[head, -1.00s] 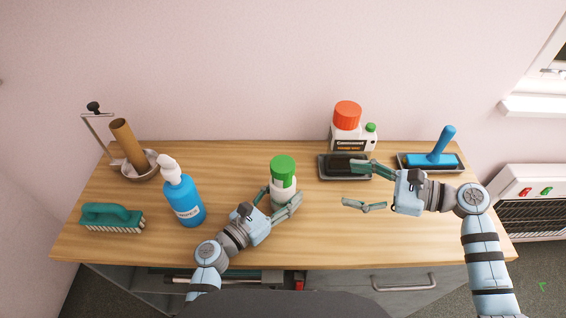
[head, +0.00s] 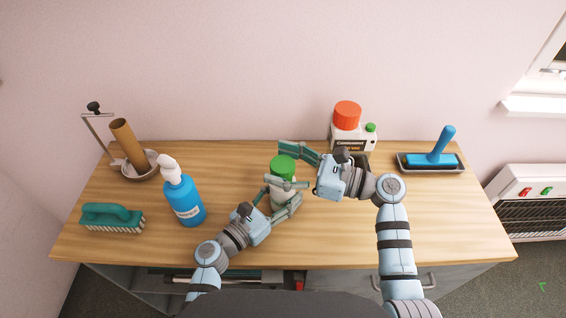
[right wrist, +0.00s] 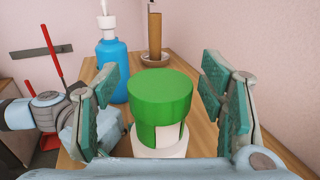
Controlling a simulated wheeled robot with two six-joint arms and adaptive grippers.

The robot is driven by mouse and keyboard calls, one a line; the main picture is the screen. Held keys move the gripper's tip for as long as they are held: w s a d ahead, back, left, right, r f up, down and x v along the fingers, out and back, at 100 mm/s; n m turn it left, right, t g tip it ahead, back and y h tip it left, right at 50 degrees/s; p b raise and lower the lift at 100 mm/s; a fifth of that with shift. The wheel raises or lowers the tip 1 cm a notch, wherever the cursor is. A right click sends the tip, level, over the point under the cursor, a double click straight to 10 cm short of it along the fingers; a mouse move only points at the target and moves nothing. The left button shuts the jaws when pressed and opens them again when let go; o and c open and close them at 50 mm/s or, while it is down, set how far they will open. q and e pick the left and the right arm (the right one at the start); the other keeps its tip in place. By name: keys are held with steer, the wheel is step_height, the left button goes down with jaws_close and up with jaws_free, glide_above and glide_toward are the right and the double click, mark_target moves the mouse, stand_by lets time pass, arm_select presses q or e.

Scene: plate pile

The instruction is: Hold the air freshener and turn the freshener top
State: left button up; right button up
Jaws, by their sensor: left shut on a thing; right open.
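The air freshener (head: 284,198) stands upright on the wooden table, with a white body and a green top (head: 284,166). My left gripper (head: 281,203) is shut on its white body, low down. My right gripper (head: 283,165) is open at the height of the green top, coming from the right. In the right wrist view the green top (right wrist: 160,95) sits between the two open fingers (right wrist: 165,100), with a visible gap on each side. The freshener's lower body is partly hidden by my grippers in the head view.
A blue pump bottle (head: 183,198) and a green brush (head: 112,217) are at the left. A bowl (head: 143,172) with a brown roll stands behind them. A white container with a red cap (head: 347,115) is at the back. A blue-handled tool (head: 440,150) lies in a tray at the right.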

steer(key=c, duration=1.2)
steer(key=m+t+h, duration=0.2)
steer(key=m+t, duration=0.1)
steer(key=t, duration=0.1)
steer(key=shift+t, duration=0.3)
steer(key=o, duration=1.2)
steer(key=shift+f, duration=0.1)
steer(key=v, duration=1.2)
